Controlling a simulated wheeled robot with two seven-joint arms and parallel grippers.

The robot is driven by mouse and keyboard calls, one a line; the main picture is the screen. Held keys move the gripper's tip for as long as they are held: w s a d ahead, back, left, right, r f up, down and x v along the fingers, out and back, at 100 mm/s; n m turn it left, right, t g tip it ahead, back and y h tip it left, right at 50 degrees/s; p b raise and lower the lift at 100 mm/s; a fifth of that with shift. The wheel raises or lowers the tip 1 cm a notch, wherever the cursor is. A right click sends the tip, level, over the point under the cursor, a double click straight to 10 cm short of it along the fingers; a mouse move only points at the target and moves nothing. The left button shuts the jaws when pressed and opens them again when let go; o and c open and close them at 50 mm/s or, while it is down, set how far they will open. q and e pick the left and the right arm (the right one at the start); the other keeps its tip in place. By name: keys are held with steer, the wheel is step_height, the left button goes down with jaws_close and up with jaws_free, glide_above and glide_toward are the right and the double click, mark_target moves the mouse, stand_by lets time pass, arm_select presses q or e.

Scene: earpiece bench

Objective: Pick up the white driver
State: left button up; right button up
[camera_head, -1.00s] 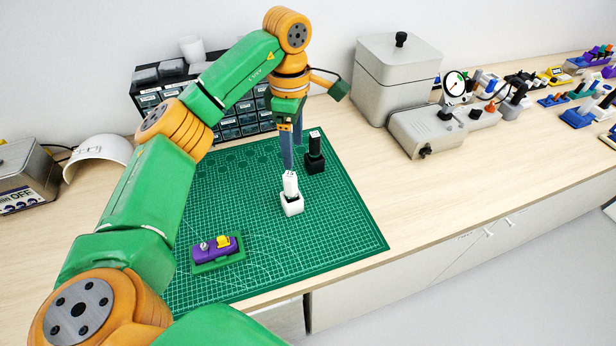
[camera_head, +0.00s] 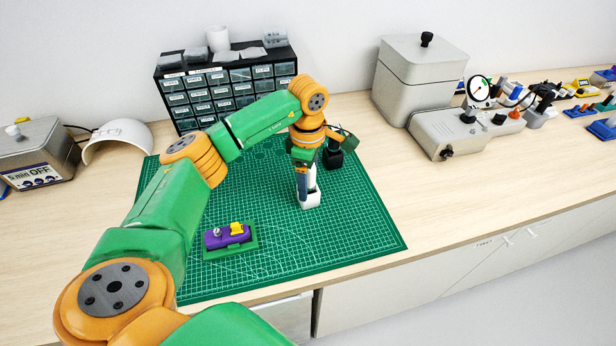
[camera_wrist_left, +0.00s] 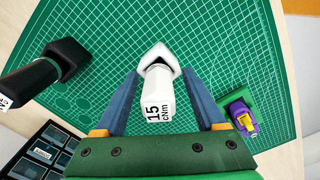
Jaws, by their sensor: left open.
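The white driver (camera_head: 312,182) stands upright in its white holder (camera_head: 311,200) on the green cutting mat. In the left wrist view the white driver (camera_wrist_left: 158,93) shows its end label "15 cNm". My left gripper (camera_head: 303,190) is open above the mat, pointing down. In the left wrist view its two blue fingers (camera_wrist_left: 160,100) stand on either side of the driver, with a gap on each side. The gripper partly hides the driver in the head view. My right gripper is not in view.
A black driver in a black holder (camera_head: 333,158) stands close behind, right of the gripper. A purple part on a green base (camera_head: 229,240) lies front left on the mat (camera_head: 350,240). A drawer cabinet (camera_head: 225,92) stands behind. The mat's right side is clear.

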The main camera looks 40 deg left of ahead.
arm_select(q)
jaws_close()
step_height(320, 180, up, 6)
steer(key=shift+w+r+b, duration=0.1)
steer(key=shift+r+b, duration=0.15)
steer(key=shift+b, duration=0.5)
step_height(320, 180, up, 4)
steer(key=shift+f+p, duration=0.2)
steer(key=shift+p, duration=0.25)
steer(key=c, duration=0.7)
jaws_free()
jaws_close()
